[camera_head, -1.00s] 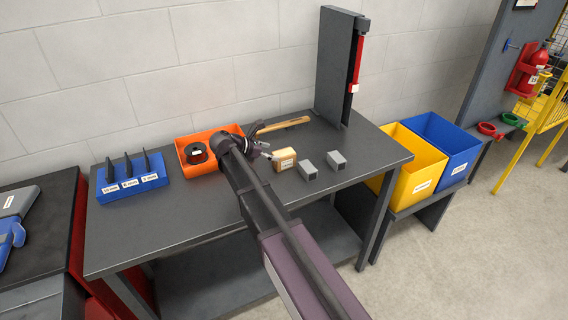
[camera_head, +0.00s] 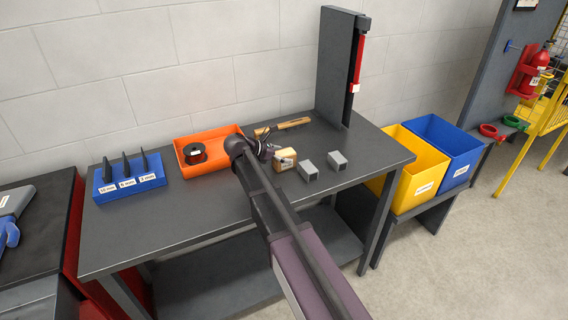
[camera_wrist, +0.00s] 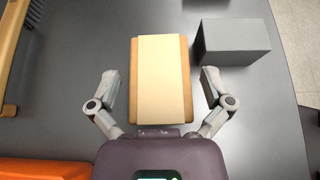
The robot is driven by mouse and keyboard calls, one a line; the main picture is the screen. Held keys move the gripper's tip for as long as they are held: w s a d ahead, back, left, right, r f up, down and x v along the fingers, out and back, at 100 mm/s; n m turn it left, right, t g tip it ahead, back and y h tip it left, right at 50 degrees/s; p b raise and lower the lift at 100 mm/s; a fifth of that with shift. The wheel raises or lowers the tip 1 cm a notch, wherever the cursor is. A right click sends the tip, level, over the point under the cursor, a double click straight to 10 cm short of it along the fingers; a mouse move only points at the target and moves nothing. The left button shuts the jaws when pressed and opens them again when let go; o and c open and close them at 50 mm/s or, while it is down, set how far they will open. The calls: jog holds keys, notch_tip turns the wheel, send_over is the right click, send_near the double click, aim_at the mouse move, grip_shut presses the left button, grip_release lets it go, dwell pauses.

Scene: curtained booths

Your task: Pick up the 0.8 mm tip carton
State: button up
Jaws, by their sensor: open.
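A small tan carton (camera_head: 285,158) with a pale label sits on the dark grey table; I take it for the tip carton, but its print is too small to read. It also shows in the wrist view (camera_wrist: 162,80), centred, with a pale band along its top. My gripper (camera_head: 266,152) is beside the carton's left side in the head view. In the wrist view my gripper (camera_wrist: 160,82) is open, with one finger on each side of the carton and a visible gap at both sides. The gripper's far side is partly hidden by my arm in the head view.
Two grey blocks (camera_head: 308,171) (camera_head: 337,160) stand right of the carton, one close to the right finger. An orange tray (camera_head: 215,165) with a black spool, a wooden-handled tool (camera_head: 290,123) and a blue rack (camera_head: 130,182) are left and behind. The table's front is clear.

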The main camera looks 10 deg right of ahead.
jog(key=shift+d, duration=0.1)
dwell(0.5)
jog(key=c, duration=1.1)
